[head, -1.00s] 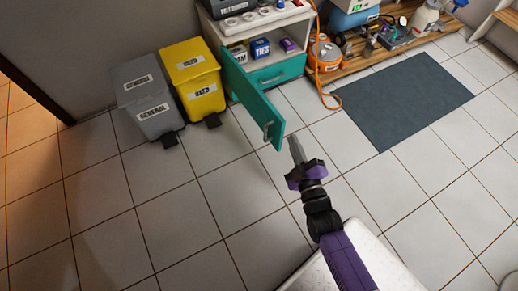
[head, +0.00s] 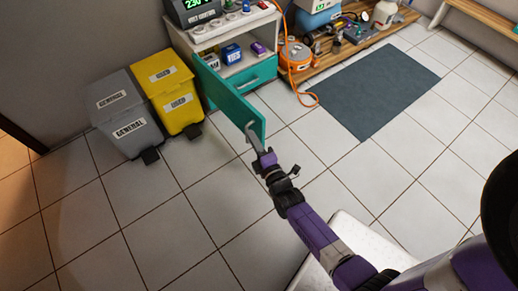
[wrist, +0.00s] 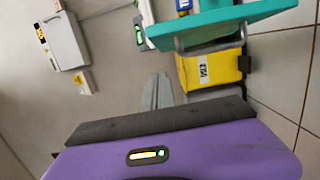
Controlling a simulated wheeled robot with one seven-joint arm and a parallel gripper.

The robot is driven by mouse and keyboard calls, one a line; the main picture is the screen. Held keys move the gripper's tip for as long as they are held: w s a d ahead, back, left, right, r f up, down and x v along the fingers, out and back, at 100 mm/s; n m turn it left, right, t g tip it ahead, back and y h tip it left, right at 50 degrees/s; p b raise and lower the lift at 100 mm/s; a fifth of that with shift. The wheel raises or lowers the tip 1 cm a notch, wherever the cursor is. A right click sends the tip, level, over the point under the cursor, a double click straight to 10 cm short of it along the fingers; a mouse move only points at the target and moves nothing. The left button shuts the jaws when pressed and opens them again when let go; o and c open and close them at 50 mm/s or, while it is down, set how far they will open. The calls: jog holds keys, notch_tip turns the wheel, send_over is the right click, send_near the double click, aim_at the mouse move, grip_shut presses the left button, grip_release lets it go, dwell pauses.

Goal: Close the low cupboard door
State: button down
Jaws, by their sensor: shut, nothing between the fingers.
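The low cupboard door (head: 232,100) is teal and stands wide open, swung out from the left side of the white cupboard (head: 259,54). A grey bar handle (head: 249,131) is near its free edge. The door also shows at the top of the wrist view (wrist: 232,22), with its handle (wrist: 215,45) below it. My gripper (head: 256,144) is shut and empty, close to the handle end of the door. In the wrist view its fingers (wrist: 157,92) point left of the handle. I cannot tell whether they touch the door.
A grey bin (head: 122,112) and a yellow bin (head: 170,88) stand left of the door. Small boxes (head: 232,54) sit on the open shelf, above a teal drawer (head: 255,75). An orange cable (head: 300,96) trails beside a dark mat (head: 375,90). Tiled floor in front is clear.

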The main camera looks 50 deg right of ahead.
jog(key=shift+w+d+b, duration=0.15)
jog(key=shift+w+d, duration=0.15)
jog(key=shift+d, duration=0.55)
jog(key=shift+w+d+b, duration=0.2)
jog(key=shift+w+d, duration=0.05)
jog(key=shift+d, duration=0.65)
jog(key=shift+w+d+b, duration=0.15)
jog(key=shift+w+d, duration=0.15)
jog(key=shift+d, duration=0.55)
